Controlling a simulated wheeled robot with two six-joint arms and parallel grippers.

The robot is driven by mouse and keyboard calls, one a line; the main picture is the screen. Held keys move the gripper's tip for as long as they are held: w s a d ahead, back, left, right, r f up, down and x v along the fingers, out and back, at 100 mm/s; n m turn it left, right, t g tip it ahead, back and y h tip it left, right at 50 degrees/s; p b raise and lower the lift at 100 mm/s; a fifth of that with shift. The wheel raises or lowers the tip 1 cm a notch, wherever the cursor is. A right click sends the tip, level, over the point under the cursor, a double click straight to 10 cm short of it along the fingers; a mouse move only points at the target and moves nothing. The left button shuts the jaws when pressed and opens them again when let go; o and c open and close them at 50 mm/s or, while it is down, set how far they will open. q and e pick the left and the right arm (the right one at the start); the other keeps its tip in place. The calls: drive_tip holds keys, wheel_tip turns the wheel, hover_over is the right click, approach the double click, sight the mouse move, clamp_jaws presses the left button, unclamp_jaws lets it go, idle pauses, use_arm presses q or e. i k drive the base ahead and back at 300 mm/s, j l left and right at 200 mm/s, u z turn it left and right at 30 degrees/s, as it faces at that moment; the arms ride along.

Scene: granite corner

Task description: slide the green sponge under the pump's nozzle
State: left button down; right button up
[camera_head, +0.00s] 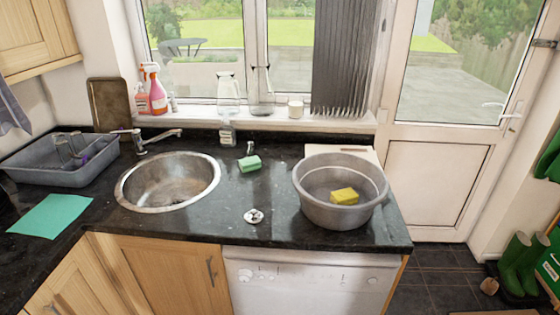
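The green sponge (250,164) lies on the dark granite counter, to the right of the round sink. A small pump top (249,148) shows just behind the sponge, close to it. A clear dispenser bottle (227,133) stands to the left of it, near the window sill. I cannot tell for certain which of the two is the pump, nor whether the sponge lies under a nozzle. Neither of my grippers is in view.
A grey basin (313,210) holding a yellow sponge (344,196) stands on the right. The round sink (139,203) is left of the green sponge. A small round metal item (254,216) lies in front. The counter (236,195) between is clear.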

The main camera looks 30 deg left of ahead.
sight(247, 164)
drive_tip(key=j+z, duration=0.8)
drive_tip(key=k+j+z, duration=0.1)
drive_tip(key=j+z, duration=0.3)
